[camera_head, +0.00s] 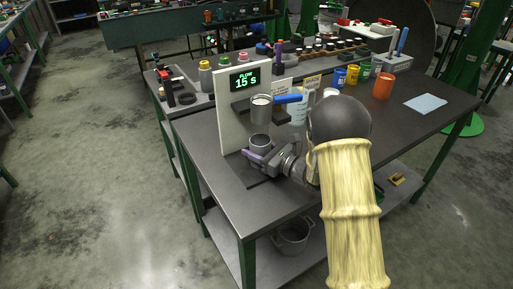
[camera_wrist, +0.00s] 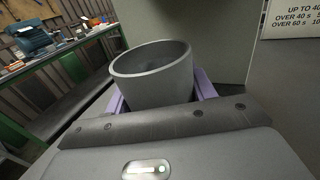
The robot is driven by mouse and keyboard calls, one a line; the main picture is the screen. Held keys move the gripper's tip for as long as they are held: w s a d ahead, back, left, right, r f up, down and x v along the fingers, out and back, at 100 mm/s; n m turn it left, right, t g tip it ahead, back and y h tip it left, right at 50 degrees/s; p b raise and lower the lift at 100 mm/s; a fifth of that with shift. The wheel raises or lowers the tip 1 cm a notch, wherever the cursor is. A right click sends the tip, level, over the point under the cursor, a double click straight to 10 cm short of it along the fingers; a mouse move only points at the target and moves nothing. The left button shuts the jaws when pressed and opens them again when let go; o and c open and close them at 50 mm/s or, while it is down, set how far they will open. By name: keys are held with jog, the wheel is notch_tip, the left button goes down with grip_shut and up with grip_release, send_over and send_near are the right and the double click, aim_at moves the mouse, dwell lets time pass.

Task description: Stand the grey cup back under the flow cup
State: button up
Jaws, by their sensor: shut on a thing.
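The grey cup (camera_head: 260,143) is upright and open at the top, low in front of the white panel. My gripper (camera_head: 257,158) is shut on it, with purple fingers on either side. In the wrist view the grey cup (camera_wrist: 154,76) looks empty inside as far as its rim shows, and purple finger parts (camera_wrist: 203,88) show beside it. The flow cup (camera_head: 261,108) sits in a dark holder on the panel, above the grey cup.
The white panel (camera_head: 232,122) with a display reading "FLOW 15 S" (camera_head: 244,81) stands just behind the cup. Yellow, blue, green and orange (camera_head: 383,86) cups stand at the back right. A light blue cloth (camera_head: 425,103) lies on the table at right.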

jog(key=o, duration=1.1)
jog(key=shift+d, duration=0.1)
jog(key=b+v, duration=0.1)
jog(key=v, duration=1.1)
jog(key=shift+b, duration=0.35)
